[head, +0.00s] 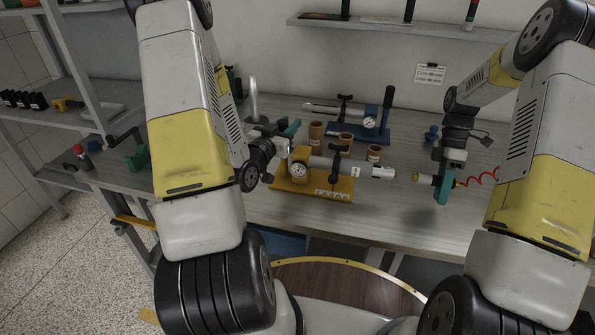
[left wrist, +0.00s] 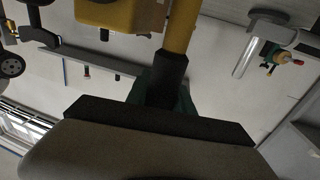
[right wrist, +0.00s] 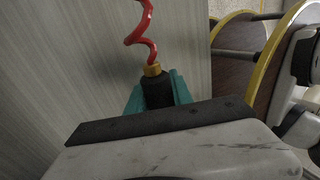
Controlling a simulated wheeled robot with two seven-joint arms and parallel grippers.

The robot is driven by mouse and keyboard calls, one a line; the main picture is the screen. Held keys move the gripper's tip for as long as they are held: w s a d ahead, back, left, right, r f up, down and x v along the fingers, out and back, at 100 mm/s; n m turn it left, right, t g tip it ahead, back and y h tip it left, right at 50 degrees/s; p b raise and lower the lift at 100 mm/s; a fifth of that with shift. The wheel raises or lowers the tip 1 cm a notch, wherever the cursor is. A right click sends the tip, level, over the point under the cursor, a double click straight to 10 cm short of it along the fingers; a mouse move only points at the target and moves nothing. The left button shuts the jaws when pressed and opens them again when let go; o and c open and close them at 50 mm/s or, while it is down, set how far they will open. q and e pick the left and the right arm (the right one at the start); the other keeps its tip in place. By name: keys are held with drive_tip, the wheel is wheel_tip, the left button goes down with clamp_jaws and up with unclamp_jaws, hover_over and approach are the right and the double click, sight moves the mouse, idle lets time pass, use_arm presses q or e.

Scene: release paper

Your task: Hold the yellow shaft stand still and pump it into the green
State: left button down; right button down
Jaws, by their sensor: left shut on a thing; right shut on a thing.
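The yellow shaft stand (head: 285,186) sits on the table with a round gauge (head: 299,170) and a grey cylinder (head: 375,172) pointing right. My left gripper (head: 291,128) is at the stand's left end. In the left wrist view its green fingers are shut on a black grip (left wrist: 167,75) at the end of a yellow bar (left wrist: 181,28). My right gripper (head: 444,187) is shut on a black connector (right wrist: 157,88) with a brass collar and a red coiled hose (right wrist: 142,32). The connector's tip (head: 425,179) points left, a short gap from the cylinder's end.
A blue stand (head: 372,133) with a gauge is behind, near several brown cups (head: 375,153). A small blue object (head: 432,133) stands behind my right gripper. Grey shelves (head: 60,125) are at left. The front of the table right of the yellow stand is clear.

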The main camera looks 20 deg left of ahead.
use_arm(q)
drive_tip(key=shift+a, duration=0.1)
drive_tip(key=c, duration=1.4)
unclamp_jaws()
drive_tip(key=o, duration=0.4)
drive_tip(key=shift+f, duration=0.1)
wheel_tip(320, 180, up, 10)
drive_tip(key=shift+r, duration=0.1)
drive_tip(key=shift+s, duration=0.1)
